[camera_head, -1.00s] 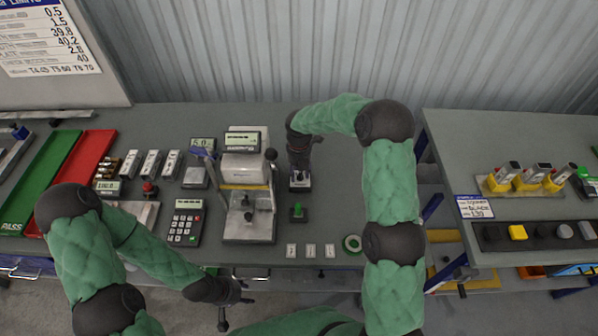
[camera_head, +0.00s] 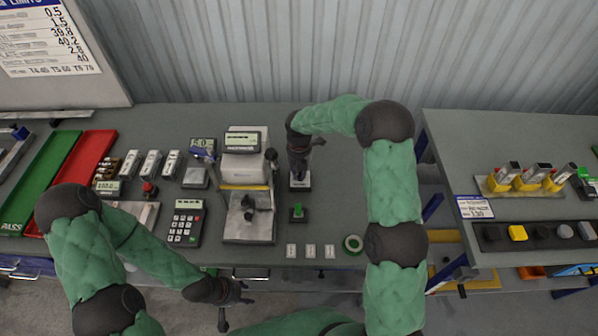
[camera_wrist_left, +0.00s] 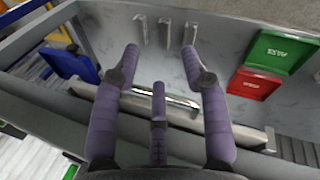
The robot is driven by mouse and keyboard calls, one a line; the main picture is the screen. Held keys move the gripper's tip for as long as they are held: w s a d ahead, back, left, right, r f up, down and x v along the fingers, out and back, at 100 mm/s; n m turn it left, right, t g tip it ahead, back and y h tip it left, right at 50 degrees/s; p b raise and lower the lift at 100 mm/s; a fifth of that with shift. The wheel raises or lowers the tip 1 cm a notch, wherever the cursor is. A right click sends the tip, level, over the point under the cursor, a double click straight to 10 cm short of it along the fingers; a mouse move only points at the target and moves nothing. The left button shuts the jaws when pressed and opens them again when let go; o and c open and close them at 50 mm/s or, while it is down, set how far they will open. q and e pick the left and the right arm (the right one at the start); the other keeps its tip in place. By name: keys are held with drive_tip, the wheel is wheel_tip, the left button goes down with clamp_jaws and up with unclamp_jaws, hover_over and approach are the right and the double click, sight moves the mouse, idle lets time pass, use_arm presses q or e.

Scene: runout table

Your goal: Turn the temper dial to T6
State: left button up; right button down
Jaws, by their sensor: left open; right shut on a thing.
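The temper dial sits on a small box whose pale-edged base (camera_head: 300,186) shows on the table right of the bench tester. My right gripper (camera_head: 299,168) reaches down over it and is shut on the dial; the gripper hides the knob, and its setting cannot be read. My left gripper (camera_head: 238,293) is open and empty, low in front of the table's front edge. In the left wrist view its purple fingers (camera_wrist_left: 160,95) are spread with nothing held between them.
The bench tester (camera_head: 247,172) stands close left of the dial. A green-topped switch (camera_head: 298,212), several small white tags (camera_head: 310,250) and a green tape roll (camera_head: 353,243) lie in front. A keypad unit (camera_head: 186,222) is further left. A second table (camera_head: 540,135) stands right.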

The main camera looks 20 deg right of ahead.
drive_tip(key=shift+w+m, duration=0.1)
drive_tip(key=shift+m, duration=2.1)
drive_tip(key=c, duration=1.1)
unclamp_jaws()
drive_tip(key=shift+c, duration=0.2)
wheel_tip(320, 180, up, 12)
